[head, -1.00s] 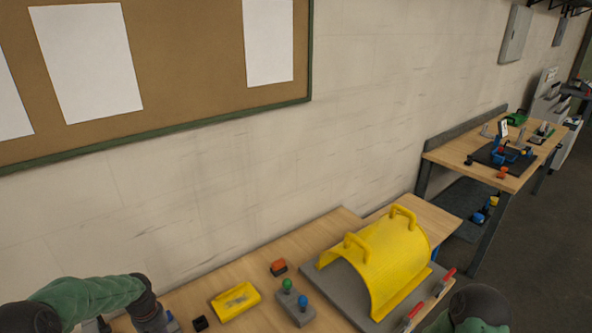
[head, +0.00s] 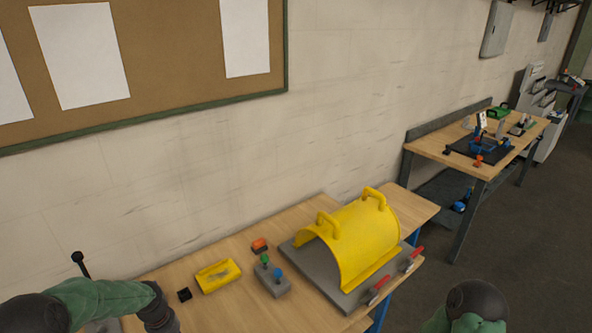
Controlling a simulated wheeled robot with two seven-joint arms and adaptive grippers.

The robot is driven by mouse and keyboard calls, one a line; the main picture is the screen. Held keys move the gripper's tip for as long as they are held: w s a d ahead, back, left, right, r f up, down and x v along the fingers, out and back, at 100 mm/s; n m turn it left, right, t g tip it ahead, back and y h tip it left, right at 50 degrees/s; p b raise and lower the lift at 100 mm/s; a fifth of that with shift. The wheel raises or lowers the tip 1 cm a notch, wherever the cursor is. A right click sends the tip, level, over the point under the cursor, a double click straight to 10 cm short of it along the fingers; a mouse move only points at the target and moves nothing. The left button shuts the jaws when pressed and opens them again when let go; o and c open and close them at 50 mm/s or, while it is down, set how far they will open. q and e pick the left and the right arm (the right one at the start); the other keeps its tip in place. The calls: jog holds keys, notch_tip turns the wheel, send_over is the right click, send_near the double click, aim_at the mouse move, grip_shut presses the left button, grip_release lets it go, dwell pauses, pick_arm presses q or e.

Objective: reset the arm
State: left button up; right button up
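My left arm (head: 95,303) comes in at the bottom left in the head view, bent over the near left part of the workbench. Its gripper is below the picture edge or hidden. My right arm (head: 475,305) shows only as a dark and green joint at the bottom right, off the bench's front edge. Its gripper is not in view.
The workbench (head: 215,233) holds a yellow guard (head: 362,243) on a grey plate, red-handled clamps (head: 377,289), a yellow tray (head: 218,276), a box with green and blue knobs (head: 271,280), an orange-topped block (head: 259,246) and a black cube (head: 184,295). A second bench (head: 432,148) stands back right.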

pick_arm(q)
jog(key=s+d+f+m+h, duration=0.1)
jog(key=s+d+f, duration=0.2)
jog(key=d+f, duration=0.35)
jog(key=s+d+f+m+h, duration=0.1)
jog(key=s+d+f+m, duration=0.15)
jog(key=d, duration=0.65)
jog(key=s+d+f+m+h, duration=0.1)
jog(key=s+d+f, duration=0.2)
jog(key=s+d, duration=0.3)
jog(key=s+d+f+m, duration=0.1)
jog(key=s+d+f, duration=0.2)
jog(key=s+d, duration=0.35)
notch_tip(320, 180, down, 11)
jog(key=b, duration=1.1)
jog(key=shift+s+a+f+b, duration=0.2)
jog(key=shift+s+a+b, duration=0.1)
jog(key=shift+a+b, duration=0.1)
